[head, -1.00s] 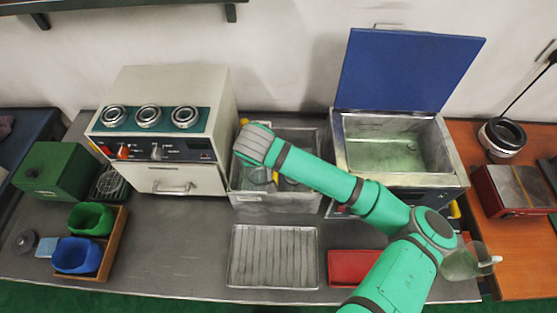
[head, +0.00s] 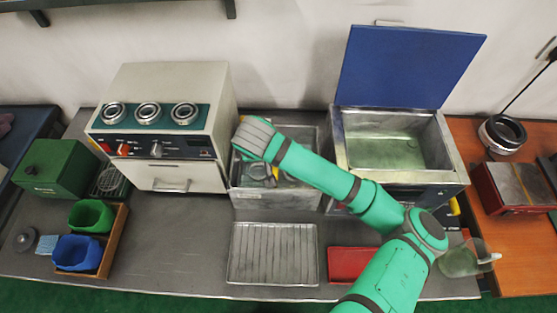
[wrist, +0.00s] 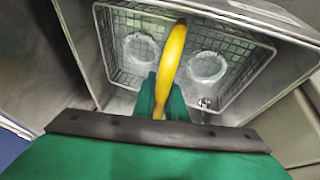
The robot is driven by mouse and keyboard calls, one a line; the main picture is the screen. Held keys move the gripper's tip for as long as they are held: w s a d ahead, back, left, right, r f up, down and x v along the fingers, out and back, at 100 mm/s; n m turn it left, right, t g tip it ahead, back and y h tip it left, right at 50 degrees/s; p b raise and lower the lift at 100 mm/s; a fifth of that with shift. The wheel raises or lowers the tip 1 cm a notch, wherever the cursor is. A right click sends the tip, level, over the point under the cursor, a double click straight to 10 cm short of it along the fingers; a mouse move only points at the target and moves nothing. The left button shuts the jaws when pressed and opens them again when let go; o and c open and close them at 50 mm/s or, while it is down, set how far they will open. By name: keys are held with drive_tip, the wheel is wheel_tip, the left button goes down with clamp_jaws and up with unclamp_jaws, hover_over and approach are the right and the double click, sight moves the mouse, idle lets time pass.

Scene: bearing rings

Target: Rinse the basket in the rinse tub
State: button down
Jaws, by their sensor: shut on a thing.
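The rinse tub (head: 277,201) is the open grey metal tub in the middle of the counter. The wire-mesh basket (wrist: 122,76) is inside the tub's walls in the wrist view, with two bearing rings (wrist: 207,67) visible on its mesh floor. Its yellow arched handle (wrist: 174,55) rises toward me. My gripper (wrist: 162,99) is shut on this handle, over the tub. I cannot tell how high the basket is above the tub's floor.
A cleaner with a raised blue lid (head: 405,68) stands right of the tub. A beige machine (head: 160,125) with three rings on top stands left. A ribbed metal tray (head: 273,254) and a red tray (head: 353,261) lie in front.

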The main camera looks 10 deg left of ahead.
drive_tip(key=shift+r, duration=0.45)
drive_tip(key=shift+f, duration=0.15)
drive_tip(key=shift+f, duration=1.35)
wheel_tip(320, 180, up, 14)
idle(0.5)
